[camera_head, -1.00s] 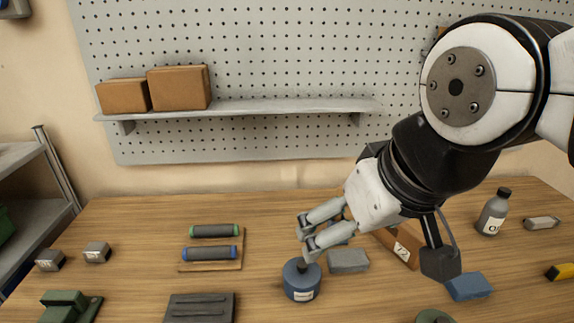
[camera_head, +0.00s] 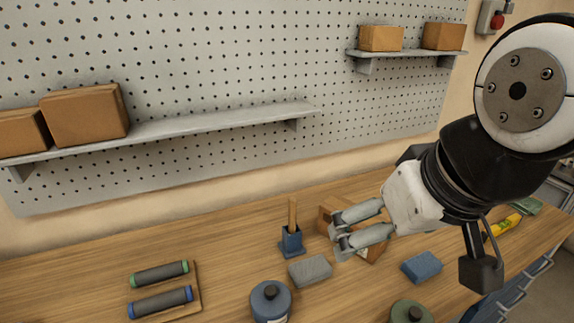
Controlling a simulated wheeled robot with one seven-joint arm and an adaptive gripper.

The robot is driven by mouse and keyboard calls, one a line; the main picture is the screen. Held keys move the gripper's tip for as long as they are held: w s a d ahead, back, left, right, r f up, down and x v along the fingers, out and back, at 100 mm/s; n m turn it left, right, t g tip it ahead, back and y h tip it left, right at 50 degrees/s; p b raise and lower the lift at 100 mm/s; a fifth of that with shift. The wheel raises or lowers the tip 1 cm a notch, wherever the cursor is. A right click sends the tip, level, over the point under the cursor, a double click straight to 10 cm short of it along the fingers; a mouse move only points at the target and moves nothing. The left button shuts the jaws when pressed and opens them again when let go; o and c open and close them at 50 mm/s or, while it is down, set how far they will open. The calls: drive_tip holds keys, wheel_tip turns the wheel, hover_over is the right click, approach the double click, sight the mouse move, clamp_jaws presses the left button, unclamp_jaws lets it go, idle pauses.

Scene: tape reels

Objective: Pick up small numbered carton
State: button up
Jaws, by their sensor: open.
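A small brown carton (camera_head: 375,252) stands on the wooden bench, right of centre. My gripper (camera_head: 338,232) is in front of it in the view and covers much of it, including any number label. Brown parts of the carton show to the left of and below the fingers. My gripper is open, its two grey fingers apart and pointing left with nothing between them. I cannot tell whether the fingers touch the carton.
Close by are a grey block (camera_head: 310,270), a blue holder (camera_head: 292,243) with an upright wooden handle, a blue block (camera_head: 422,266), a blue round container (camera_head: 270,301) and a green one (camera_head: 411,312). Larger cartons (camera_head: 84,115) sit on wall shelves.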

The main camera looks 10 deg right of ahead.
drive_tip(key=w+d+f+m+g+y+b, duration=0.1)
drive_tip(key=w+f+m+g+y+b, duration=0.15)
drive_tip(key=w+f+m, duration=0.6)
drive_tip(key=m+t+y+b, duration=0.35)
drive_tip(key=m+t, duration=0.25)
drive_tip(key=m, duration=1.5)
approach(353, 227)
drive_tip(key=w, duration=0.2)
drive_tip(key=w+f, duration=0.1)
drive_tip(key=w, duration=0.2)
drive_tip(key=w+f, duration=0.1)
drive_tip(key=w, duration=0.1)
drive_tip(key=shift+w+d, duration=0.1)
drive_tip(key=shift+w, duration=0.05)
drive_tip(key=shift+x, duration=2.7)
drive_tip(key=shift+d, duration=0.1)
